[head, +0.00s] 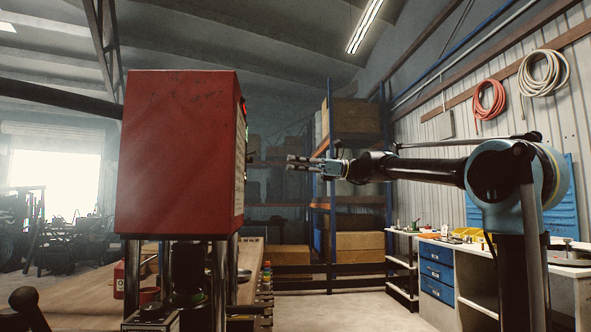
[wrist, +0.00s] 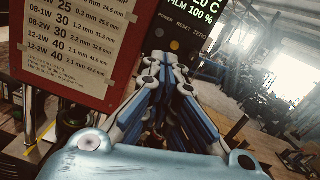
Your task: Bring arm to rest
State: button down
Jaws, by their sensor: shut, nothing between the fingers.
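My gripper (head: 290,162) is in the middle of the head view, pointing left towards the red hose crimper (head: 175,155). My arm reaches in from the right, roughly level. In the head view a gap shows between the fingertips and the crimper's right side. In the wrist view the gripper (wrist: 158,58) has its fingers together and empty. Ahead of it is the crimper's dark control panel (wrist: 190,25) with a lit display and buttons. A white settings chart (wrist: 70,40) is on the crimper's red face to the left. I cannot tell in the wrist view whether the fingertips touch the panel.
The crimper stands on metal posts above a wooden bench (head: 80,290). Shelving with boxes (head: 358,245) is behind. A workbench with blue drawers (head: 437,272) is at the right, below hoses (head: 488,100) on the wall. Floor between the benches is clear.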

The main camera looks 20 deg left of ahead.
jog(key=shift+f, duration=0.1)
jog(key=s+d+f+n+t+h, duration=0.3)
jog(key=s+d+f+h, duration=0.2)
jog(key=d+f, duration=1.1)
jog(key=s+d+f+n+t+h, duration=0.4)
jog(key=d+f, duration=1.2)
jog(key=f, duration=1.1)
jog(key=s+d+f+n+t+h, duration=0.3)
jog(key=s+d+f+h, duration=0.5)
jog(key=d+f, duration=0.8)
jog(key=s+f+n, duration=0.1)
jog(key=s+f, duration=0.2)
jog(key=f, duration=0.2)
jog(key=shift+s+d+f, duration=0.15)
jog(key=shift+s+f, duration=0.05)
jog(key=shift+s, duration=0.15)
